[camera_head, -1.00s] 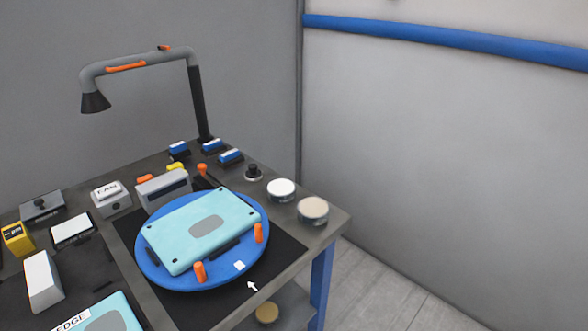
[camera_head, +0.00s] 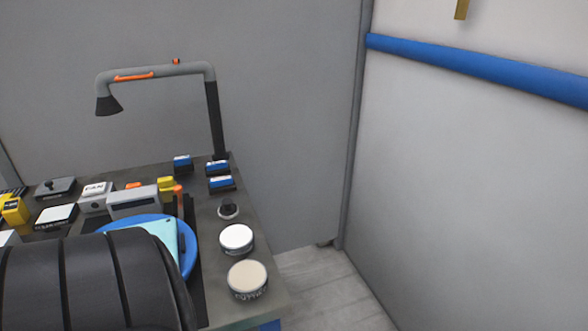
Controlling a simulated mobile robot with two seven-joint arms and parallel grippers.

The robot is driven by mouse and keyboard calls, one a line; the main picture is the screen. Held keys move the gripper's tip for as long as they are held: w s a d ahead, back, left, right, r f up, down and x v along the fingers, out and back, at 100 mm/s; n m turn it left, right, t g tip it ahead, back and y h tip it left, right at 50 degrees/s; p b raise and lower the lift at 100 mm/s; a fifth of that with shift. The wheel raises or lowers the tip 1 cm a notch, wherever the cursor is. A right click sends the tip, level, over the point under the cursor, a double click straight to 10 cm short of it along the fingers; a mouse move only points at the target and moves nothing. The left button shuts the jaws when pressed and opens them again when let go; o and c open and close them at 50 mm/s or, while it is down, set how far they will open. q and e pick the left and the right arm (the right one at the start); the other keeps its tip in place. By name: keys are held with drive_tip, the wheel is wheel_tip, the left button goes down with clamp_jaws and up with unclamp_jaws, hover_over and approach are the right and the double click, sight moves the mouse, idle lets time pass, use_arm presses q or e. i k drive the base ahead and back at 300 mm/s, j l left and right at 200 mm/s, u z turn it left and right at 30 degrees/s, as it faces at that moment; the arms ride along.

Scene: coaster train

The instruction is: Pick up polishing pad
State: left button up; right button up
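Two short round pieces stand at the right edge of the workbench (camera_head: 213,296). One has a white top (camera_head: 236,238). The other, nearer one has a beige top (camera_head: 247,277) and dark lettering on its side, too small to read. I cannot tell which of them, if either, is the polishing pad. A black ribbed link of my own arm fills the lower left and hides much of a blue round turntable (camera_head: 188,248) and the light-teal panel (camera_head: 165,232) on it. Neither gripper shows.
A grey lamp (camera_head: 165,73) arches over the back of the bench. Several small blue-and-white blocks (camera_head: 221,183) and a black knob (camera_head: 228,208) stand behind the round pieces. A FAN switch box (camera_head: 95,196) is at left. Open floor (camera_head: 325,285) lies right of the bench.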

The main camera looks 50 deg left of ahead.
sight(229, 211)
drive_tip(key=i+u, duration=0.25)
drive_tip(key=u, duration=0.15)
drive_tip(key=i+u, duration=0.35)
drive_tip(key=i+l+u, duration=0.1)
drive_tip(key=u, duration=0.3)
drive_tip(key=i+l+u, duration=0.2)
drive_tip(key=u, duration=0.15)
drive_tip(key=i+u, duration=0.15)
drive_tip(key=u, duration=0.3)
drive_tip(key=i+u, duration=0.1)
drive_tip(key=u, duration=0.35)
drive_tip(key=i+l+u, duration=0.1)
drive_tip(key=u, duration=0.3)
drive_tip(key=i+l+u, duration=0.1)
drive_tip(key=u, duration=0.35)
